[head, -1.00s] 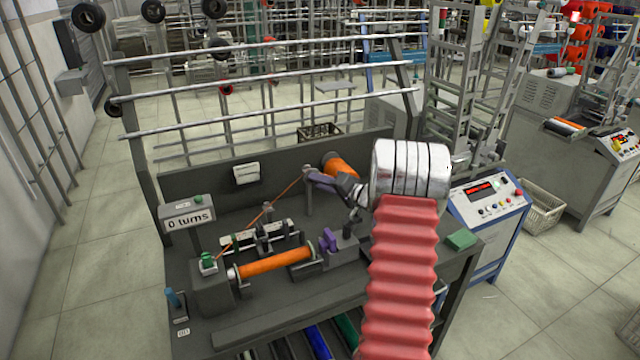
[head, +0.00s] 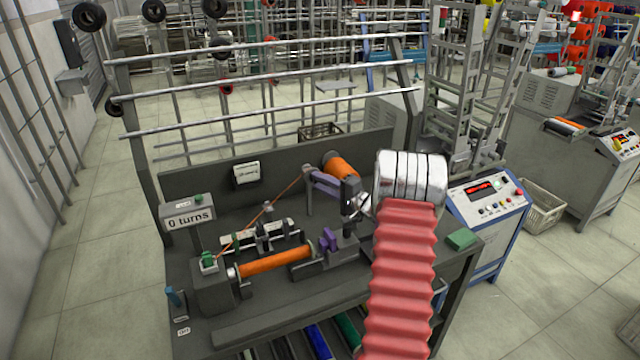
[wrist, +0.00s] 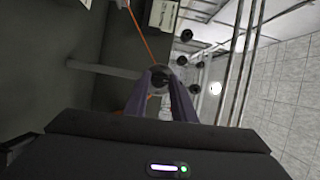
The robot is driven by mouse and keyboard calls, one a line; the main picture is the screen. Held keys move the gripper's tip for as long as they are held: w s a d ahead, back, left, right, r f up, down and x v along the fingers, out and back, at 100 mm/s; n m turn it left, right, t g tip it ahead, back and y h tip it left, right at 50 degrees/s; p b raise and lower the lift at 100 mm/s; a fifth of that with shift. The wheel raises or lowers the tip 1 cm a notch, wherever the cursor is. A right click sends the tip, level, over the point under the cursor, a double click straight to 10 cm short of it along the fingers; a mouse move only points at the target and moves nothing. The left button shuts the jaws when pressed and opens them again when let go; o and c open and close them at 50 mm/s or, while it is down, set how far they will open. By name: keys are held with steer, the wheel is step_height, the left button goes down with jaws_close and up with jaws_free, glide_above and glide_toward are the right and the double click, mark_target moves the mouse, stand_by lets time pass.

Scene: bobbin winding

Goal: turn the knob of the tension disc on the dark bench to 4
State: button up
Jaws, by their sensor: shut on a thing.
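The tension disc (head: 307,168) sits on top of a thin grey post on the dark bench (head: 190,270). Orange thread runs from it down left. My gripper (head: 312,175) has its purple fingers at the disc, reaching in from the right. In the wrist view, the two fingers of my gripper (wrist: 162,80) are shut on a small round dark knob (wrist: 158,76). The fingers partly hide the knob, and no scale or number on it is readable.
An orange supply spool (head: 341,167) stands close behind the fingers. An orange bobbin (head: 275,262) lies in the winder, with a purple clamp (head: 328,240) at its right. The counter (head: 189,217) reads 0 turns. Rails stand behind the bench.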

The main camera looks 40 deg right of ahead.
steer(key=shift+s+d+f+m, duration=0.1)
steer(key=shift+d+f+m, duration=0.1)
steer(key=shift+m, duration=0.2)
steer(key=o, duration=1.1)
steer(key=shift+a+r, duration=0.1)
steer(key=shift+c, duration=0.2)
steer(key=s+d, duration=0.1)
steer(key=s, duration=1.2)
steer(key=shift+s+d, duration=0.2)
steer(key=shift+s, duration=0.1)
steer(key=shift+c, duration=0.4)
